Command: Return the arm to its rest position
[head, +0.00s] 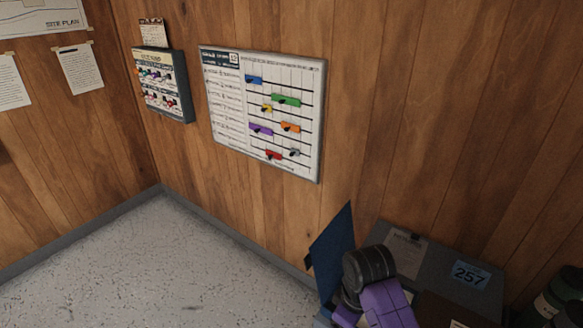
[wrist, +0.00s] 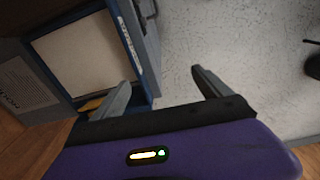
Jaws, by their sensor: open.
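My gripper (wrist: 166,80) shows in the wrist view with its two grey fingers spread wide apart. The gap between the fingers is empty, with speckled floor behind it. In the head view my purple and black arm (head: 370,280) is at the lower right, bent in front of a grey cabinet. My gripper itself cannot be made out in the head view.
A grey cabinet (head: 448,255) marked 257 stands against the wood wall, with a blue panel (head: 333,245) standing out at its left. In the wrist view, a blue-edged opening (wrist: 128,45) lies beside my left finger. A planning board (head: 225,120) hangs above open floor (head: 150,270).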

